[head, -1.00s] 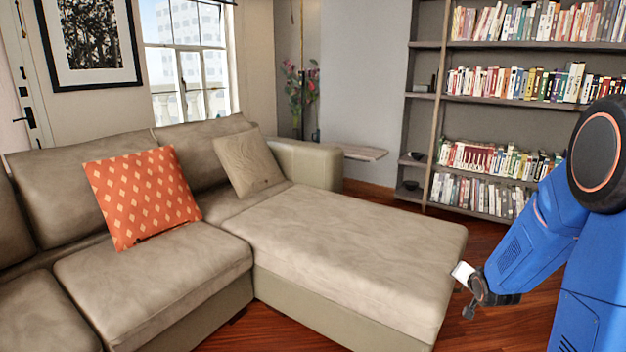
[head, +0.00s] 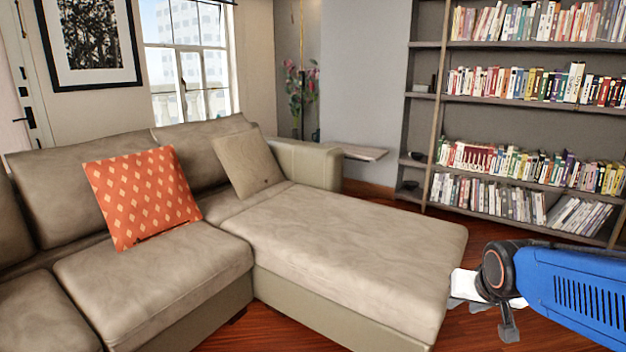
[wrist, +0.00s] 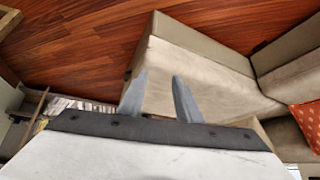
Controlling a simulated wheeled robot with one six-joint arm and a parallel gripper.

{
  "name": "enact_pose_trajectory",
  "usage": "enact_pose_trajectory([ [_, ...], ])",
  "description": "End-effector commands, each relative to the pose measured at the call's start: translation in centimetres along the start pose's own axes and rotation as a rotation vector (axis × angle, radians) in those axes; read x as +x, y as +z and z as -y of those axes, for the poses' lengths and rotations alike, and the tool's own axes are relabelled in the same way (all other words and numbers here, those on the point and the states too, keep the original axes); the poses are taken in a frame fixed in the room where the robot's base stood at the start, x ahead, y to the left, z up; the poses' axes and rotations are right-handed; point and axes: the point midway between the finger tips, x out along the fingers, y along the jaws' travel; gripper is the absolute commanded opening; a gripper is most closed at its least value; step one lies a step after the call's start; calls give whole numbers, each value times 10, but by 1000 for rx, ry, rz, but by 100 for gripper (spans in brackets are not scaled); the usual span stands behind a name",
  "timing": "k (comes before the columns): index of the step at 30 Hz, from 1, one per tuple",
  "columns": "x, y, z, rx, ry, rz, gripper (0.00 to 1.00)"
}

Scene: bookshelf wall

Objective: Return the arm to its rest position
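My blue arm reaches in from the right edge in the head view. My gripper shows in the wrist view (wrist: 160,95), with two grey fingers apart and nothing between them. Beyond the fingers in the wrist view lie the wooden floor and the chaise end of the sofa. In the head view the end of my arm is beside the chaise's right front side, and the fingertips are hard to make out there.
A beige sofa with a chaise (head: 350,240) fills the left and middle. An orange cushion (head: 140,198) and a beige cushion (head: 247,162) lie on it. A bookshelf (head: 430,150) with several rows of books stands at the back right. Wooden floor (wrist: 85,50) is clear beside the chaise.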

Motion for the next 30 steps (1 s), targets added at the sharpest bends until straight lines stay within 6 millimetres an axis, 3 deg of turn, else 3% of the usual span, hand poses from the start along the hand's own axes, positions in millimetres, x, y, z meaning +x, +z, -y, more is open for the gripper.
enact_pose_trajectory([
  [9,-73,80,9,-166,-42,117,31],
  [15,-100,117,9,-241,-68,173,31],
  [20,-107,128,8,-264,-76,189,31],
  [30,-107,128,8,-264,-76,189,31],
])
